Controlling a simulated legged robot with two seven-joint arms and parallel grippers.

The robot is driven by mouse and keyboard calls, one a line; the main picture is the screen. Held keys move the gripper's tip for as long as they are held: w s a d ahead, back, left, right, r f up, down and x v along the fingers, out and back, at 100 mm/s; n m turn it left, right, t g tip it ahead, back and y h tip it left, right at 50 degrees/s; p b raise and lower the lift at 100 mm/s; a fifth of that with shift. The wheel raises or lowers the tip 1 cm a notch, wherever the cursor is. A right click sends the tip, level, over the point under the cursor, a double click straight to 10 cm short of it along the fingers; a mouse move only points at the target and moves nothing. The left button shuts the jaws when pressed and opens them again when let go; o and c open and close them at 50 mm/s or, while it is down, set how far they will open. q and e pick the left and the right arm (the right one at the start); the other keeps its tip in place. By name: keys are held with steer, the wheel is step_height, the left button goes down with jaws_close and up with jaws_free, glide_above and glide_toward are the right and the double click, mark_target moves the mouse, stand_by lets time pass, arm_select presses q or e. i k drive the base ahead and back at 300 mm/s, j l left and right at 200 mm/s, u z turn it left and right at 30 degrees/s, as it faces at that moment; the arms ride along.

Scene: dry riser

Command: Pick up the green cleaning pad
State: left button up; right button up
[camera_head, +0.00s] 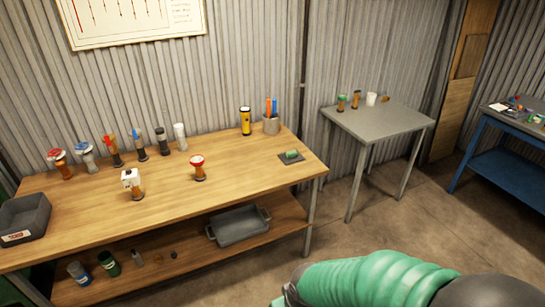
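A small green item (291,154), which looks like the green cleaning pad, lies on a dark flat mat (284,161) near the right end of the wooden workbench (235,180). It is small in the picture, so its exact shape is hard to tell. My green-sleeved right arm (375,278) comes in from the lower right, in front of the bench and well apart from the pad. No gripper fingers show on it. My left gripper is not in view.
A metal cup with pens (271,124) and a yellow-black torch (246,121) stand behind the pad. Several bottle-like items and a dark bin (25,218) occupy the bench's left. A grey tray (239,227) sits on the lower shelf. A grey table (382,122) stands at right.

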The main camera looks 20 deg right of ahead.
mark_target(291, 153)
steer(key=i+l, duration=0.95)
steer(key=l, duration=0.3)
steer(key=i+l, duration=0.95)
steer(key=l, duration=0.3)
steer(key=i+l, duration=0.5)
steer(key=l, duration=0.1)
